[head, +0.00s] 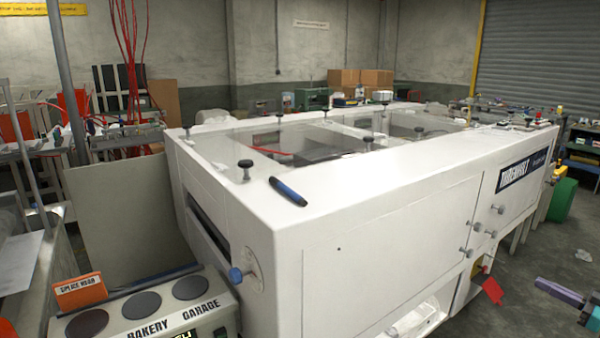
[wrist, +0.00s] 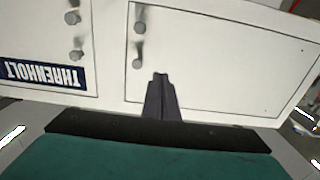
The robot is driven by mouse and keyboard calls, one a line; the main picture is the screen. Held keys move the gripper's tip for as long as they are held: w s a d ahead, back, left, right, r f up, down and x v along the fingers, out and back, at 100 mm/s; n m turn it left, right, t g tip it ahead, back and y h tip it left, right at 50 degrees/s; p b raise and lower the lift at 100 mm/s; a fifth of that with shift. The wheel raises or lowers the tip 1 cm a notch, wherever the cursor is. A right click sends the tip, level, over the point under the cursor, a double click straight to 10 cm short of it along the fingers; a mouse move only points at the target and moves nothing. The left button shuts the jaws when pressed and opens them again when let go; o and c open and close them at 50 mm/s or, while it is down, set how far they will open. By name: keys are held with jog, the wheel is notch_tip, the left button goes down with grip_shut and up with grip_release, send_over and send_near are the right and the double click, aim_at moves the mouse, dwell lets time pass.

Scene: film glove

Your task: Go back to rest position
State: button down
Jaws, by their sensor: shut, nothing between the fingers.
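My gripper (head: 538,282) shows at the lower right of the head view, its dark fingers pointing left. In the wrist view my gripper (wrist: 160,76) has its two dark fingers pressed together with nothing between them. It is in front of the big white machine (head: 385,240), apart from it in the head view. The wrist view shows the machine's front panel (wrist: 225,60) upside down, with several round knobs and the dark blue THRENHOLT label (wrist: 42,74). The rest of my arm is out of the head view.
A blue-black pen-like object (head: 288,191) lies on the machine's top near its front left corner. A counter unit (head: 150,310) marked BAKERY GARAGE stands at the lower left. A red tag-like piece (head: 492,290) is by the machine's lower right. Open floor (head: 520,315) surrounds my gripper.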

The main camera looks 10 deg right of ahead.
jog(key=w+a+f+m+t+h, duration=0.1)
jog(key=w+a+f+m+h, duration=0.15)
jog(key=w, duration=0.35)
jog(key=w+a+f+m+t+h+p, duration=0.1)
jog(key=w+a+f+m+h, duration=0.1)
jog(key=w+a+f+h, duration=0.3)
jog(key=w+a+f+m+t+h, duration=0.1)
jog(key=w+a+f+m+h, duration=0.15)
jog(key=w, duration=0.45)
jog(key=s+a+f+m+g+h+p, duration=0.15)
jog(key=a+f+g, duration=0.25)
jog(key=a+f, duration=0.45)
jog(key=a+f+m+g+h, duration=0.3)
jog(key=a+f, duration=0.3)
jog(key=f, duration=0.6)
jog(key=s+a+f+n+g+y, duration=0.1)
jog(key=s+a+f+g, duration=0.4)
jog(key=s+a+f, duration=0.4)
jog(key=s+a+f+n+g+y, duration=0.15)
jog(key=s+a+f+g, duration=0.25)
jog(key=s+a+f, duration=0.5)
jog(key=s+a+r+n+g+y, duration=0.1)
jog(key=s+a+g, duration=0.3)
jog(key=s+a, duration=0.5)
jog(key=s+a+r+n+g+y+p, duration=0.1)
jog(key=s+a+g, duration=0.3)
jog(key=s+a, duration=0.6)
jog(key=s+n+y, duration=0.1)
jog(key=s, duration=0.6)
jog(key=shift+s+a, duration=0.25)
